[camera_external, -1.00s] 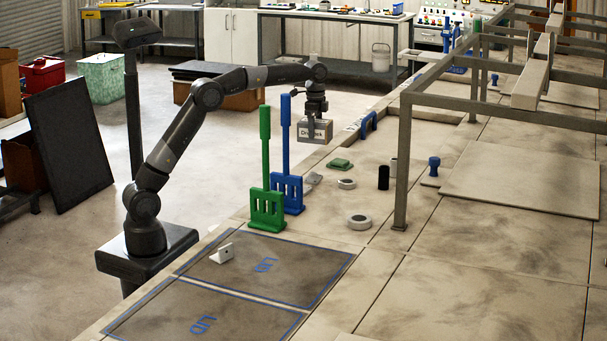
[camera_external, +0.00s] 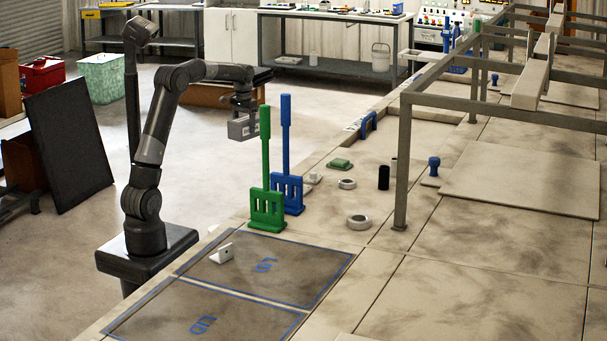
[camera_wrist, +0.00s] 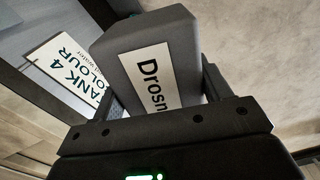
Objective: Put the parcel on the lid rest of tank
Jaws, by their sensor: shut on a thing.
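The parcel (camera_external: 240,129) is a grey box with a white label. In the wrist view the parcel (camera_wrist: 180,38) shows label letters that read "Drosn", the rest hidden. My gripper (camera_external: 242,114) is shut on it and holds it in the air, left of the green paddle and above the floor side of the tank deck. Two blue-outlined dark panels marked LID, one farther (camera_external: 298,266) and one nearer (camera_external: 165,318), lie at the front of the deck. I cannot tell which tank each belongs to.
A green paddle (camera_external: 265,160) and a blue paddle (camera_external: 286,150) stand upright in holders beside the farther panel. A small white block (camera_external: 221,253) sits on that panel's edge. A "TANK 4 COLOUR" sign (camera_wrist: 68,68) shows in the wrist view. A metal frame (camera_external: 403,165) rises at right.

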